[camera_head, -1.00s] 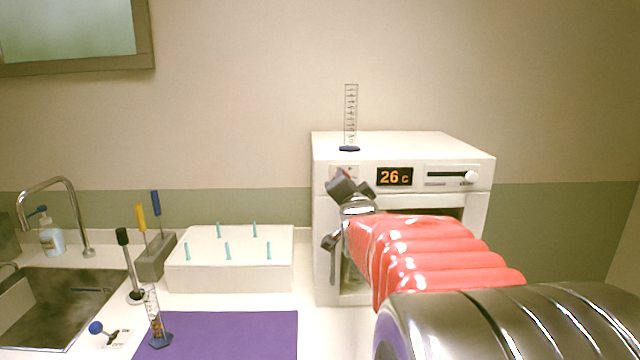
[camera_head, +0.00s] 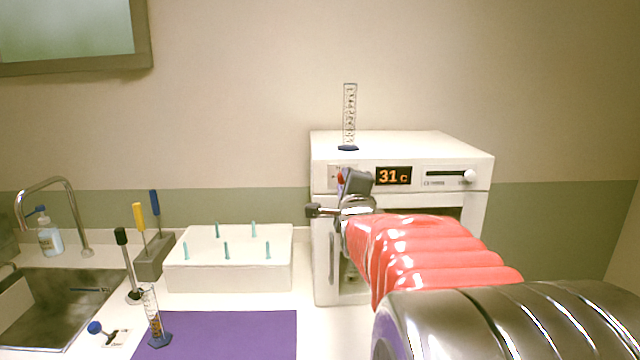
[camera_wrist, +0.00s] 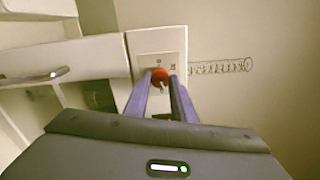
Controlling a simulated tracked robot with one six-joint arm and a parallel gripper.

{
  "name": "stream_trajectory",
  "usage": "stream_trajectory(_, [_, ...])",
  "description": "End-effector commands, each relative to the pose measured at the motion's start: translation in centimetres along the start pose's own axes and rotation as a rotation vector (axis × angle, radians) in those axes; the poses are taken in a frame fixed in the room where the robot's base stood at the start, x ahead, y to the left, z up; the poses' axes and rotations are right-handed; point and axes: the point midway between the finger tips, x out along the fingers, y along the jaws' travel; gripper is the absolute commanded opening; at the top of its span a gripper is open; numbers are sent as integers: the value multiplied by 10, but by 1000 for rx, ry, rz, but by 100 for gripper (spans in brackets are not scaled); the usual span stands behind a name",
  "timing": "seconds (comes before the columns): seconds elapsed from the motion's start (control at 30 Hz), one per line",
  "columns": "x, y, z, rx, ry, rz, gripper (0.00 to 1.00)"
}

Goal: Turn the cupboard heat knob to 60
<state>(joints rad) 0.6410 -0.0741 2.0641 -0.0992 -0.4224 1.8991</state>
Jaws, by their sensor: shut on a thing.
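The white cupboard (camera_head: 400,148) stands at the right on the counter, and its orange display (camera_head: 393,176) reads 31 C. The red heat knob (camera_head: 341,178) is at the upper left of the cupboard front, mostly hidden by my gripper (camera_head: 346,184) in the head view. In the wrist view the red knob (camera_wrist: 160,76) sits between the two fingertips of my gripper (camera_wrist: 161,80), on a pale panel with small markings. My gripper is shut on the knob.
A measuring cylinder (camera_head: 349,118) stands on top of the cupboard. A slider (camera_head: 469,176) is right of the display. A white peg block (camera_head: 230,262), a purple mat (camera_head: 235,335) with another cylinder (camera_head: 156,325) at its left edge, and a sink (camera_head: 60,300) lie to the left.

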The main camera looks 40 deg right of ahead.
Motion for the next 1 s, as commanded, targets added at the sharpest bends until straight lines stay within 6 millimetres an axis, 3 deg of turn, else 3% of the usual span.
stream_trajectory(0.03, [0, 8, 0, 39, 1, 16, 1])
stream_trajectory(0.43, [0, 9, 0, 307, 4, 17, 1])
stream_trajectory(1.0, [0, 10, 0, 366, 5, 17, 1])
